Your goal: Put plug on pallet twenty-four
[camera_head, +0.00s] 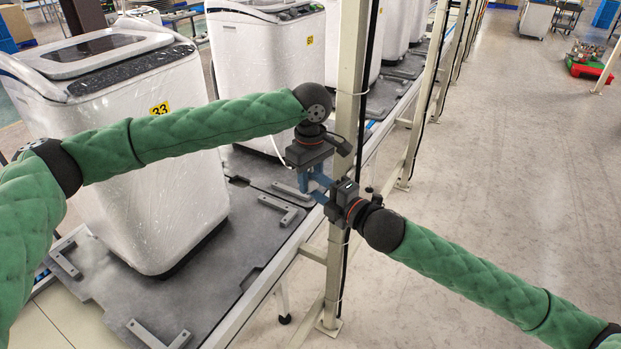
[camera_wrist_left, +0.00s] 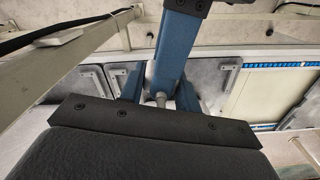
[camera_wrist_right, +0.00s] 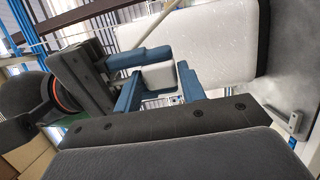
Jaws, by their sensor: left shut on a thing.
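My left gripper (camera_head: 312,188) is in front of the pallet line, close to the upright post. It is shut on a small pale thing (camera_wrist_left: 160,99), probably the plug, mostly hidden by the blue fingers. A thin white cord (camera_head: 277,147) hangs beside this gripper. My right gripper (camera_head: 321,194) meets it from the right, with its fingers crossing near the left ones. In the right wrist view the right fingers (camera_wrist_right: 160,88) stand apart. The nearest grey pallet (camera_head: 190,300) carries a washing machine (camera_head: 170,190) tagged 33. No pallet marked twenty-four is readable.
More wrapped washing machines (camera_head: 262,65) stand on pallets along the line. A cream post (camera_head: 349,90) and rail stand right by both grippers. The floor (camera_head: 480,150) to the right is mostly clear, with a red-green cart (camera_head: 588,62) far off.

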